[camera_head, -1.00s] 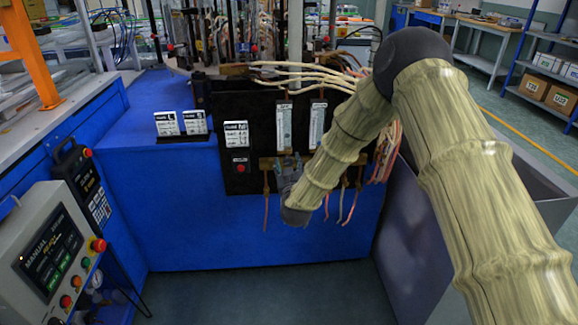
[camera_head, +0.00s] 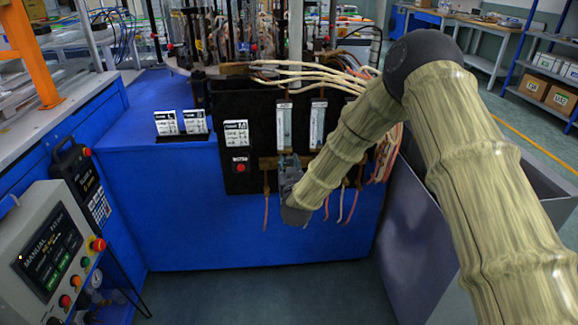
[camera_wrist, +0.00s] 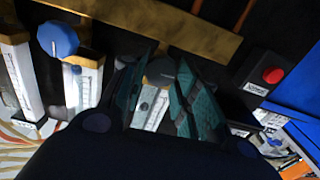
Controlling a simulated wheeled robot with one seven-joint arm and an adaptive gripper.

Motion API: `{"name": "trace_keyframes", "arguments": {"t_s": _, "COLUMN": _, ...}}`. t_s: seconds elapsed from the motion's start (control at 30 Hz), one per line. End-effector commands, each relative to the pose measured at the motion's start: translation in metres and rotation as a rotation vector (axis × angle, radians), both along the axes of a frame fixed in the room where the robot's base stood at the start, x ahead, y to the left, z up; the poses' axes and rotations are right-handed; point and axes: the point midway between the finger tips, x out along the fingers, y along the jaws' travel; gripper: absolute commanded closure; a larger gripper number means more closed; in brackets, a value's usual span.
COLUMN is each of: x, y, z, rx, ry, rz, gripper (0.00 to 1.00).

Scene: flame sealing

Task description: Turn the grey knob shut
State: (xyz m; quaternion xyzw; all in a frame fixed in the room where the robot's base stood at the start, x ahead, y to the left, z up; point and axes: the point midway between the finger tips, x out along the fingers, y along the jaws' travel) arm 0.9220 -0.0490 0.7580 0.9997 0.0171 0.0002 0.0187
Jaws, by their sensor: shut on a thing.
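The grey knob (camera_wrist: 160,71) is a dark, round knob at the foot of a white flow-meter tube (camera_wrist: 150,108) in the wrist view. My gripper (camera_wrist: 164,76) has its two teal-padded fingers on either side of the knob and is shut on it. In the head view my gripper (camera_head: 290,176) is at the front of the black panel (camera_head: 260,130), below the left flow meter (camera_head: 284,124). The knob is hidden there by my gripper and wrist.
A blue knob (camera_wrist: 57,38) sits on a neighbouring tube in the wrist view. A red button (camera_wrist: 273,75) is on the panel to the right. Orange hoses (camera_head: 266,208) hang below the brass bar. A control box (camera_head: 52,250) stands at the left.

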Motion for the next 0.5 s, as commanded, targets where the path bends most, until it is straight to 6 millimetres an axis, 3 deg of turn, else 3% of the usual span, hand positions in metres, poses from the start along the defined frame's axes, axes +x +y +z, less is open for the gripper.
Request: {"name": "trace_keyframes", "arguments": {"t_s": 0.5, "x": 0.0001, "y": -0.0029, "z": -0.0026, "rx": 0.486, "ry": 0.017, "rz": -0.002, "gripper": 0.93}}
